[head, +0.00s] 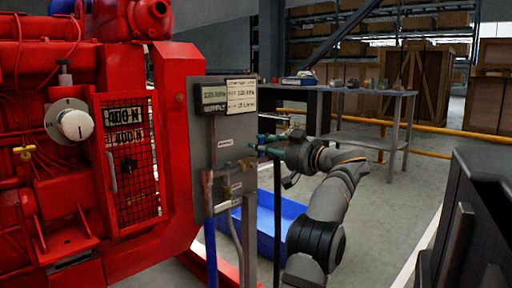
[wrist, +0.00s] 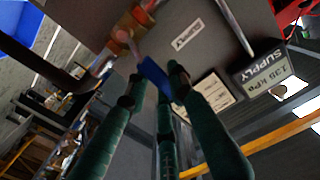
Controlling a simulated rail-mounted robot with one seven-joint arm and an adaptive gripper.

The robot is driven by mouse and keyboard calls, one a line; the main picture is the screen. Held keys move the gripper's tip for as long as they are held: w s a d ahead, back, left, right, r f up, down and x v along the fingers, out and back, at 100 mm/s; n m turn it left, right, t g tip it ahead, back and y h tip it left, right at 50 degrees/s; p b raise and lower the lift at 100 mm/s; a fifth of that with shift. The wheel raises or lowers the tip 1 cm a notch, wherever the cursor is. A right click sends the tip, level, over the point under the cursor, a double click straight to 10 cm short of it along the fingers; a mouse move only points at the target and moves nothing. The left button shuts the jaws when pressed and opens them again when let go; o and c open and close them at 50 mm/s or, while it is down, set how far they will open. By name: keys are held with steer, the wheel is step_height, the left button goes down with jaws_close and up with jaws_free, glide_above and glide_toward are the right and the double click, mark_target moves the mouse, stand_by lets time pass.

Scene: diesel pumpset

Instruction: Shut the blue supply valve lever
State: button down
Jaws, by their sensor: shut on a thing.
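The blue supply valve lever (wrist: 153,74) shows in the wrist view, reaching from a brass and copper valve body (wrist: 131,26) on the grey panel. My gripper (wrist: 157,82) has its dark green fingers around the lever and is shut on it; the fingertips hide part of the lever. In the head view my gripper (head: 268,146) is at the right side of the grey panel (head: 228,126), by the brass fittings (head: 246,164). The lever itself is too small or hidden to make out there.
A red pumpset (head: 178,130) with a mesh guard stands left of the panel. A thin dark post (head: 277,215) stands close to my gripper. A blue tray (head: 267,214) lies behind it on the floor. A grey workbench (head: 352,92) and yellow rail (head: 460,132) are farther back.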

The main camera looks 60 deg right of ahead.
steer(key=c, duration=1.5)
jaws_free()
steer(key=shift+o, duration=0.3)
steer(key=v, duration=1.2)
steer(key=shift+w, duration=0.1)
